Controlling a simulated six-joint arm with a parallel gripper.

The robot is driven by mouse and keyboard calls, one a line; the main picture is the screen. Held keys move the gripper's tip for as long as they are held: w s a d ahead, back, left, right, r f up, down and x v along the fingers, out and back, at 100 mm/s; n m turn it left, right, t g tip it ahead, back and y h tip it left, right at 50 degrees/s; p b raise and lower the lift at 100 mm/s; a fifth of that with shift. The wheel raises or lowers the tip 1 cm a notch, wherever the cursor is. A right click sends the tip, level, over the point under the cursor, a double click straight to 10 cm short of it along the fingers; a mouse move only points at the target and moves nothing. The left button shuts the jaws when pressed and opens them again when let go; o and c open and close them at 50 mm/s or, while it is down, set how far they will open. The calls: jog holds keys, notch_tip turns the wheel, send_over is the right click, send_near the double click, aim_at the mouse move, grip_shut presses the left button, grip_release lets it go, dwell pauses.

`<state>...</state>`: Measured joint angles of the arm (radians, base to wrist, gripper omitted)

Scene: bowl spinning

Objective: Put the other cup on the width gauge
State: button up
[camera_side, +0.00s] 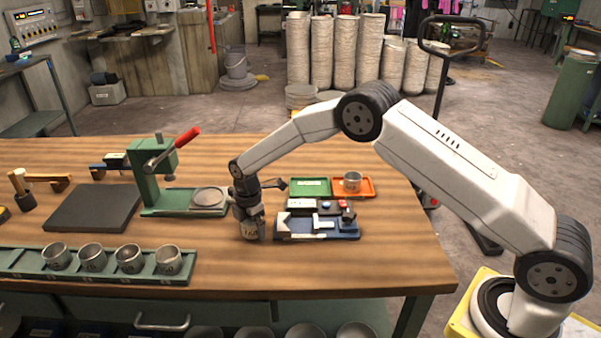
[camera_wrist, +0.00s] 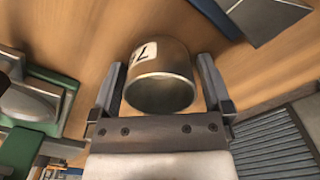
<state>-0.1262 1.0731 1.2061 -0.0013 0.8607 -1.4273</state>
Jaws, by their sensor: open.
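A metal cup (camera_side: 253,229) with a white number label stands on the wooden table, just left of the blue gauge plate. In the wrist view the same cup (camera_wrist: 162,92) lies between my two fingers, with a small gap at each side. My gripper (camera_side: 247,206) points down over this cup, open around it. The width gauge seems to be the blue plate (camera_side: 345,235) with grey blocks and a small dark knob; I see no cup on it. Another metal cup (camera_side: 352,181) sits in the orange tray (camera_side: 369,190).
A green press (camera_side: 146,185) with a red lever and round plate stands left of my gripper. A green rack (camera_side: 106,268) with several cups lies at the front left. An empty green tray (camera_side: 309,187) is beside the orange one. The table's front right is clear.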

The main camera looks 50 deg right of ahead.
jog(key=c, duration=1.2)
jog(key=shift+r, duration=0.1)
jog(key=shift+r, duration=0.9)
jog(key=s+d+r, duration=0.1)
jog(key=s+r, duration=1)
jog(key=s, duration=0.3)
jog(key=shift+d, duration=0.25)
jog(key=shift+d, duration=0.1)
